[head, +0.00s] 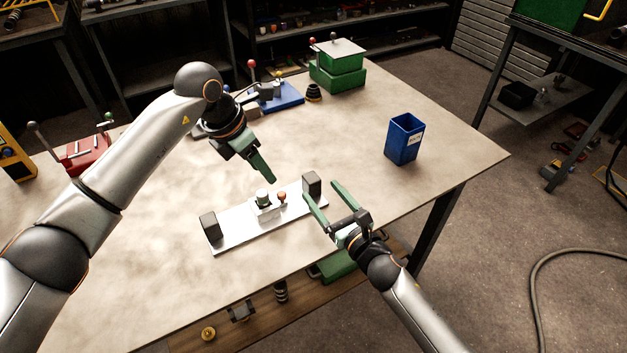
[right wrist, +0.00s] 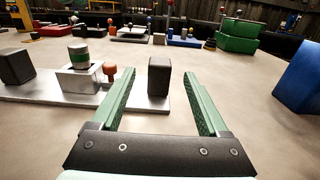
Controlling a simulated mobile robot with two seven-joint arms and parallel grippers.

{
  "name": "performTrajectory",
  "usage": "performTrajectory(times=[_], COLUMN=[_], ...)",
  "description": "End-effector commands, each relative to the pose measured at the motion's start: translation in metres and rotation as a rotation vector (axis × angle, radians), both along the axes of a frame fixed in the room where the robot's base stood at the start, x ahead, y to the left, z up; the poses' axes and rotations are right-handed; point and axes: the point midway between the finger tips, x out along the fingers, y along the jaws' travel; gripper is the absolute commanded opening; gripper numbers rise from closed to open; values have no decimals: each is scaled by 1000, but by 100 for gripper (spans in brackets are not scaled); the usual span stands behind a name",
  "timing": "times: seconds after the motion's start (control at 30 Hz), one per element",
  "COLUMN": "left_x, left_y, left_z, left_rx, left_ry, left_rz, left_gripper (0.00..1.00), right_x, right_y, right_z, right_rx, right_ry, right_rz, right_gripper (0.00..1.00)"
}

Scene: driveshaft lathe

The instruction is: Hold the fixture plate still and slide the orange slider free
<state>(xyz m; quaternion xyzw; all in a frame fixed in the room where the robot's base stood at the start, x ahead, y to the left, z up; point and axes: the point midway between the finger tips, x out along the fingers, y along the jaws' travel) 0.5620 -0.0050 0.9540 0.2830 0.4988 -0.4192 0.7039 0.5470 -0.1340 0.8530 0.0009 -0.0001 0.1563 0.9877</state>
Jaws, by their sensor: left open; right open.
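The light metal fixture plate (head: 246,232) lies near the table's front edge, with a dark block (head: 210,226) at its left end and another dark block (head: 311,184) at its right end. Between them sits a pale slider body with a green-and-white knob (head: 263,197) and a small orange knob (head: 282,197); the orange knob also shows in the right wrist view (right wrist: 110,70). My left gripper (head: 262,170) hangs above and behind the plate, apart from it. My right gripper (head: 323,206) is open, its fingers on either side of the right-end block in the right wrist view (right wrist: 159,78); contact cannot be told.
A blue bin (head: 403,140) stands to the right on the table. Green boxes (head: 337,70), a blue fixture (head: 280,97) and a red fixture (head: 84,155) stand along the back and left. The table between is clear.

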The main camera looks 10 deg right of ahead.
Motion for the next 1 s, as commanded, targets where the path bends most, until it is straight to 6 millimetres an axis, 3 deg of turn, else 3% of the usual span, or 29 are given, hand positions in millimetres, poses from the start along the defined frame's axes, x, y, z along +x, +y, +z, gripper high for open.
performTrajectory(times=[0.1, 0.3, 0.77, 1.0], left_x=[0, 0, 0, 0], left_y=[0, 0, 0, 0], left_z=[0, 0, 0, 0], left_rx=[0, 0, 0, 0], left_ry=[0, 0, 0, 0], left_rz=[0, 0, 0, 0], left_gripper=[50, 50, 50, 50], right_x=[22, 46, 57, 57], right_y=[8, 15, 19, 19], right_z=[1, 1, 0, 0], right_rx=[1, -1, -1, -1], right_ry=[-2, -1, 0, 0], right_rz=[1, 0, 0, 0], right_gripper=[78, 78, 78, 54])
